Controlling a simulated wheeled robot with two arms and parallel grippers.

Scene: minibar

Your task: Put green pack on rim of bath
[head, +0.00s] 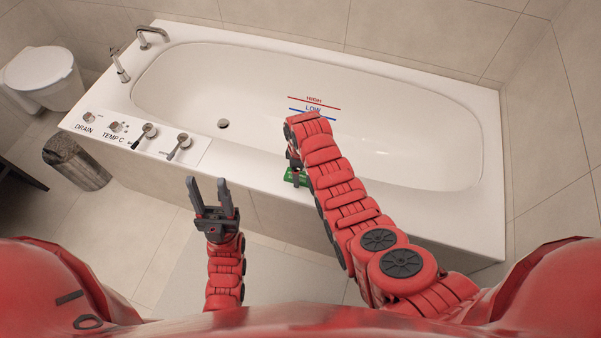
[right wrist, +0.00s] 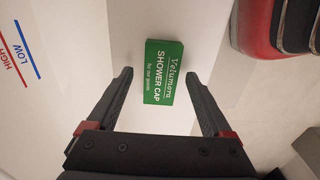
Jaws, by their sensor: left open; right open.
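The green pack (head: 291,178), a small box lettered "SHOWER CAP", shows partly behind my right gripper at the front rim of the bath (head: 420,223). In the right wrist view the pack (right wrist: 163,72) lies flat on the white rim (right wrist: 150,22). My right gripper (right wrist: 159,75) is open, with one finger on each side of the pack and visible gaps between fingers and pack. In the head view my right gripper (head: 295,166) is mostly hidden by its own arm. My left gripper (head: 206,181) is open and empty, in front of the bath's side panel.
A control panel with knobs (head: 150,131) sits at the rim's left end, with a tap (head: 152,37) behind. The rim right of my right arm is clear.

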